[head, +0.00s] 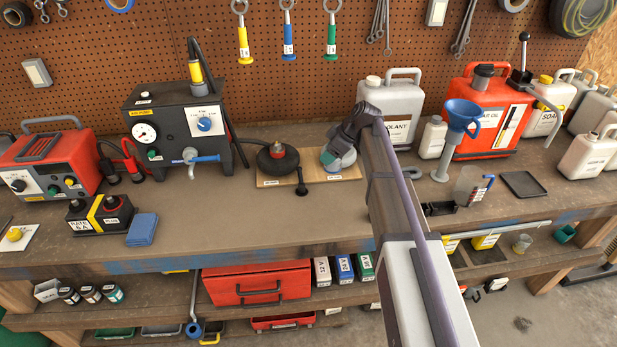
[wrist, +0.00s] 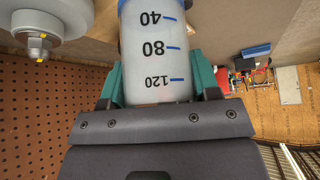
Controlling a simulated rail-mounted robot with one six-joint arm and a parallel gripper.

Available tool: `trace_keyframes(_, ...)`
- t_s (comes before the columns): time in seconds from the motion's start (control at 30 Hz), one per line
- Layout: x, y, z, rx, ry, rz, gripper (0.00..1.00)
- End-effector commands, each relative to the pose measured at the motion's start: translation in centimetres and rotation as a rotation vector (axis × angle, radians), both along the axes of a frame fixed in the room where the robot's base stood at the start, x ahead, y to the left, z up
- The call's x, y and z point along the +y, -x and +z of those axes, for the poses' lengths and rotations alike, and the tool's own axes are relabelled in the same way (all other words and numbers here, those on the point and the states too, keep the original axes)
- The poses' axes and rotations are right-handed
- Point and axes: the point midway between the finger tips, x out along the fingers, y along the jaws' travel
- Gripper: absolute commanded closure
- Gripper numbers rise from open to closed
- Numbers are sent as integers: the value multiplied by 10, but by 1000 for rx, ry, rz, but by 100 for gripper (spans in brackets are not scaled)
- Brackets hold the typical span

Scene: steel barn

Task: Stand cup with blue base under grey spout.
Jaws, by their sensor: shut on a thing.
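The cup (wrist: 155,55) is a pale, translucent cylinder with blue marks reading 40, 80 and 120, upside down in the wrist view. Its blue base shows at the picture's top edge. My gripper (wrist: 160,88) is shut on it, with a teal finger on each side. In the head view my gripper (head: 339,150) is over the right part of a wooden board; the cup is mostly hidden there, and I cannot tell whether it touches the board.
A blue funnel (head: 461,116), a clear jug (head: 468,184) and a dark tray (head: 523,185) stand near the red can. A white coolant jug (head: 405,105) is behind my arm. A black round part (head: 277,160) is left of my gripper. The front middle bench is clear.

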Motion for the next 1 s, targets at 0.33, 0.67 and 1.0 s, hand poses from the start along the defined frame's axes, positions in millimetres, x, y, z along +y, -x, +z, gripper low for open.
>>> trace_keyframes(0.33, 0, 0, -64, 0, 0, 0, 67)
trace_keyframes(0.67, 0, 0, -103, 0, 0, 0, 67)
trace_keyframes(1.0, 0, 1, -102, 0, 0, 0, 67)
